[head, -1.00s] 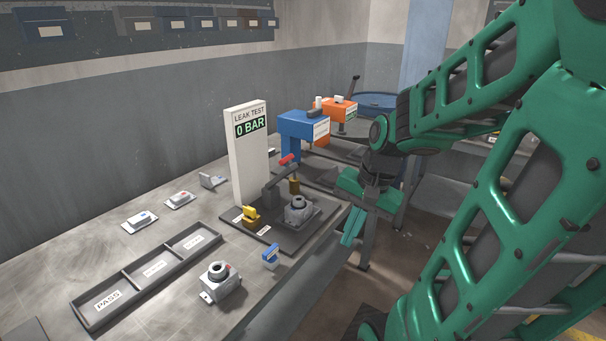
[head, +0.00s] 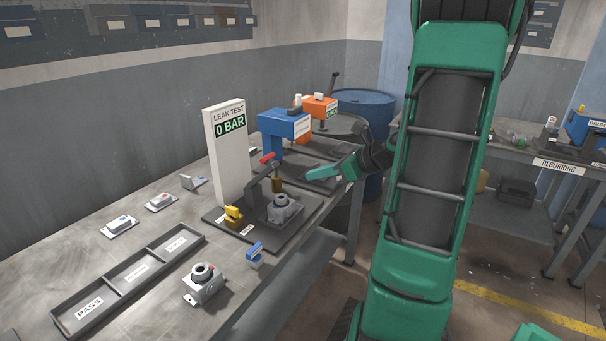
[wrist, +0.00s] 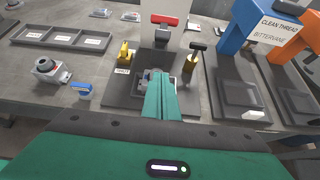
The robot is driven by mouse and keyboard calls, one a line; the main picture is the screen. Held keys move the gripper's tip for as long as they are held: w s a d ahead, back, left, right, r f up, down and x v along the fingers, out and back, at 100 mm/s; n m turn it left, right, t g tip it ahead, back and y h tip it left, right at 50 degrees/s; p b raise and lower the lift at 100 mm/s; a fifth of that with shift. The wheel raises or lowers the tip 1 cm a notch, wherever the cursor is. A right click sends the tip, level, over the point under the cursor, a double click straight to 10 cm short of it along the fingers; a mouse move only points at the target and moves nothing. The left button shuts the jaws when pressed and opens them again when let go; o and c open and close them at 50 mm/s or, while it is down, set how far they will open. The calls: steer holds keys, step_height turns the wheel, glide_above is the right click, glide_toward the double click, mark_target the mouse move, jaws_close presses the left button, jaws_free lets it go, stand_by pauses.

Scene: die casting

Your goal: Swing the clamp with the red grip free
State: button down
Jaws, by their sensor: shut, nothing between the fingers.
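The clamp's red grip (head: 267,157) tops a dark arm on the leak test base plate (head: 236,232). In the wrist view the red grip (wrist: 165,20) is beyond my fingers, near the top. A grey cast part (head: 282,209) with a round dark-rimmed port sits on the plate, below and beside the clamp arm. In the wrist view it is mostly hidden behind my fingers. My gripper (head: 312,174) is shut and empty, to the right of the clamp and apart from it. Its green fingers (wrist: 160,95) point toward the plate in the wrist view.
The white "0 BAR" panel (head: 228,150) stands behind the plate. A yellow block (head: 233,215) and a blue-topped piece (head: 255,254) are near its front. A blue press (head: 285,125) stands behind my gripper. A second casting (head: 203,285) and a sorting tray (head: 88,315) are at left.

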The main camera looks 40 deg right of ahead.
steer(key=w+a+f, duration=0.1)
steer(key=w+a, duration=0.2)
steer(key=w, duration=0.6)
steer(key=shift+w+a+f, duration=0.3)
steer(key=shift+d+r, duration=0.1)
steer(key=shift+d, duration=0.05)
